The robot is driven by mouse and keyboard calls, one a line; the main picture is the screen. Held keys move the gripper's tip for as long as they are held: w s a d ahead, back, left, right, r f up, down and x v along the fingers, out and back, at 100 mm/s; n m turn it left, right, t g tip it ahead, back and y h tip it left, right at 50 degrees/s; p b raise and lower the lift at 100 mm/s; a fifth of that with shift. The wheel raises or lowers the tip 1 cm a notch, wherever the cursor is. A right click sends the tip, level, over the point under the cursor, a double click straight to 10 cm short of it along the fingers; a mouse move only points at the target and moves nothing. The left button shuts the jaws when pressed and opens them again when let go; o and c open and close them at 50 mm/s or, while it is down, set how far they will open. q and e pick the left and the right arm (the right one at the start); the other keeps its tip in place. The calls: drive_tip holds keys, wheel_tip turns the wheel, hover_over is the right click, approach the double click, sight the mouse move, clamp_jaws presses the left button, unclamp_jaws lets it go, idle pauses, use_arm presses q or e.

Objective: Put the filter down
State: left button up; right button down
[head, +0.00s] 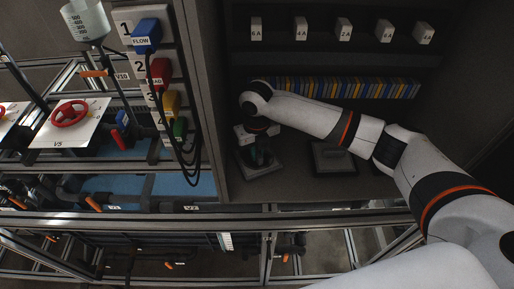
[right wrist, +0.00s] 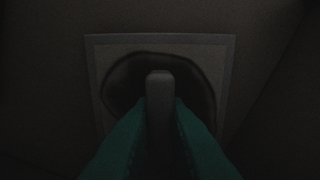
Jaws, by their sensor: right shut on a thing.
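My right gripper (head: 261,156) reaches into the dark cabinet and points down over a square grey plate (head: 244,171) on its floor. In the right wrist view its green fingers (right wrist: 160,118) are shut on an upright grey bar, which I take to be the filter's grip (right wrist: 160,90). A dark round shape (right wrist: 122,82) lies around and beneath the bar, inside the pale square plate (right wrist: 95,60). The view is dark, and I cannot tell whether the filter touches the plate. My left gripper is not in view.
A second square plate (head: 325,164) lies to the right on the cabinet floor. A row of blue and yellow slim items (head: 390,89) stands at the back, under labelled white tags (head: 343,29). A metal frame rail (head: 300,219) runs across the front. Coloured plugs with hanging cables (head: 160,72) are left.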

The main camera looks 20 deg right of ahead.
sight(257, 152)
drive_tip(key=shift+f, duration=0.15)
drive_tip(key=c, duration=1.4)
unclamp_jaws()
drive_tip(key=shift+c, duration=0.2)
wheel_tip(257, 152, up, 12)
drive_tip(key=b, duration=0.3)
drive_tip(key=shift+s, duration=0.1)
